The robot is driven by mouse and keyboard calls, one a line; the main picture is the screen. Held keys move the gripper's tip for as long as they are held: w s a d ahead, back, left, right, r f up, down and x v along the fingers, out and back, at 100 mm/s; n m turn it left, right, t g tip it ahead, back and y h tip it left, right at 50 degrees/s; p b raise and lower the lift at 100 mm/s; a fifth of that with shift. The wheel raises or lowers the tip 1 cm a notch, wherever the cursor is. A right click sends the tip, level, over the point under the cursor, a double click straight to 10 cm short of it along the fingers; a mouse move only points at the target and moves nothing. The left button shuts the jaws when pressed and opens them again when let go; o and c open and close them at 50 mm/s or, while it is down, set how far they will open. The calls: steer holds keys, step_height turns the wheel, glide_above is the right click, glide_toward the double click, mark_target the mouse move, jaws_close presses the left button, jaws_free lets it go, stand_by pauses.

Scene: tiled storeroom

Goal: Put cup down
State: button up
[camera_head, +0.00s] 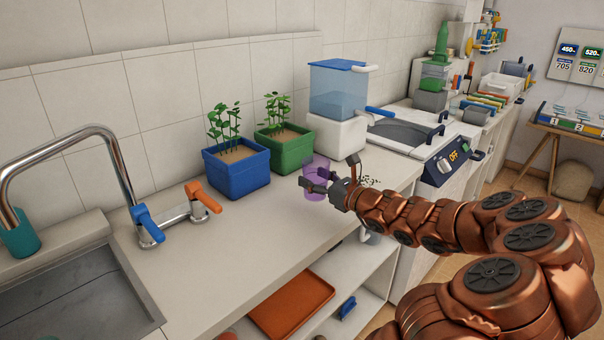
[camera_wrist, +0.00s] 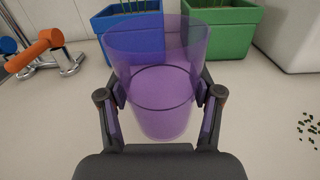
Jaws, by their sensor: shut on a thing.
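A see-through purple cup (camera_head: 314,186) is at the counter's right part, in front of the green planter. In the wrist view the cup (camera_wrist: 165,104) is upright between my gripper's two fingers, which press on its sides. My gripper (camera_head: 328,184) is shut on the cup. The counter (camera_head: 252,228) lies beneath it. I cannot tell whether the cup's base touches the counter.
A blue planter (camera_head: 242,176) and a green planter (camera_head: 288,152) stand behind the cup. A dispenser (camera_head: 335,130) is at the back right. The faucet handles (camera_head: 200,200) and sink (camera_head: 70,300) are at left. The front counter is clear.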

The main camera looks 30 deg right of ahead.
steer(key=w+d, duration=0.1)
steer(key=w, duration=0.2)
steer(key=w+d+p, duration=0.1)
steer(key=w, duration=0.3)
steer(key=w+d+f, duration=0.1)
steer(key=w, duration=0.2)
steer(key=shift+w+p, duration=0.25)
steer(key=shift+p, duration=0.05)
steer(key=shift+f, duration=1.75)
steer(key=shift+f, duration=0.2)
steer(key=o, duration=1.2)
steer(key=shift+r, duration=0.1)
steer(key=shift+r, duration=0.15)
steer(key=b+v, duration=0.1)
steer(key=v, duration=1.1)
